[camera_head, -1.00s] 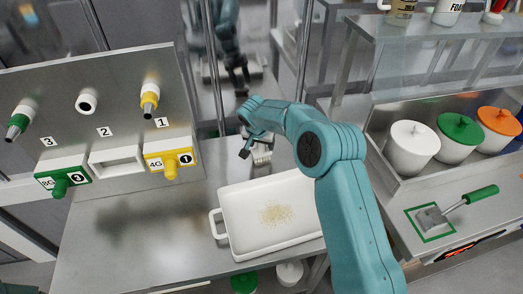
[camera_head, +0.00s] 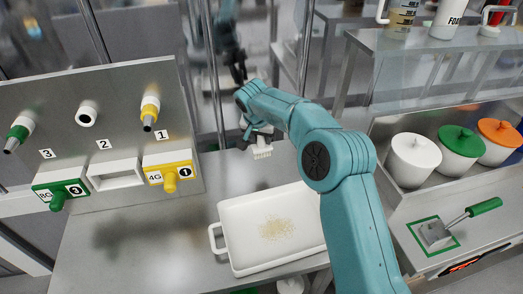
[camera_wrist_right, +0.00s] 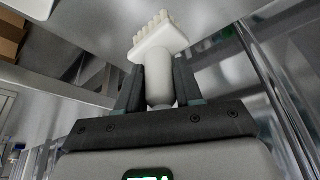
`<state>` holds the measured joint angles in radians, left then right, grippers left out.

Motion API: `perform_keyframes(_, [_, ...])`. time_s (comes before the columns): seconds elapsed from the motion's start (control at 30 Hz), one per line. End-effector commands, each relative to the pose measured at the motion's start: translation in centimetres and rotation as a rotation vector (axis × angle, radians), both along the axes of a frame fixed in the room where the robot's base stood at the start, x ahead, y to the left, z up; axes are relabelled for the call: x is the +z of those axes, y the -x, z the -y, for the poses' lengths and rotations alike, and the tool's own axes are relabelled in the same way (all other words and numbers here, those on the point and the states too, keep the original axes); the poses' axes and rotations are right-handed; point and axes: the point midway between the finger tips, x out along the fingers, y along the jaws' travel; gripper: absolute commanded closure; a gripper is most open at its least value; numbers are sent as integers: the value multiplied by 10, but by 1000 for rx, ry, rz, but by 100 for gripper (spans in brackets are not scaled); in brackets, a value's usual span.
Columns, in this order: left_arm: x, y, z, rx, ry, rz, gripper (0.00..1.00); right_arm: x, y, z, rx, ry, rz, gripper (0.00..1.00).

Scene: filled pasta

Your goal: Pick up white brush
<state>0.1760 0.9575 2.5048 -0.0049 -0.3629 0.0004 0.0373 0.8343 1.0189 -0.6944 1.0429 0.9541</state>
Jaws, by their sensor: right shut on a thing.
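The white brush (camera_head: 263,152) is held off the table behind the white tray, its bristles facing down in the head view. In the right wrist view the white brush (camera_wrist_right: 160,45) shows its pale bristle tufts at the top and its rounded handle between two dark fingers. My right gripper (camera_wrist_right: 160,88) is shut on that handle. In the head view my right gripper (camera_head: 258,133) is partly hidden by its own teal arm. My left gripper is not in view.
A white tray (camera_head: 236,222) with pale crumbs lies on the steel table, in front of the brush. A panel (camera_head: 120,100) with yellow and green fittings stands at left. Lidded pots (camera_head: 414,160) and a green-handled scraper (camera_head: 437,232) are at right.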

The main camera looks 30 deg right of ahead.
Motion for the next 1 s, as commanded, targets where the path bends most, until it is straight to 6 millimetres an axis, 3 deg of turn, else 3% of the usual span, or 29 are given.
perform_keyframes(0.2, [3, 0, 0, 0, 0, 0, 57, 54, -1, 0, -2, 1, 5, 97])
perform_keyframes(0.5, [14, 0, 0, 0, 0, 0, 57, 104, -1, 0, -1, 1, 2, 97])
perform_keyframes(0.7, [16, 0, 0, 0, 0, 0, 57, 115, 0, 0, -1, 0, 1, 97])
perform_keyframes(1.0, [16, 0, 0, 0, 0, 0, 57, 117, 0, 0, 0, 0, 0, 97])
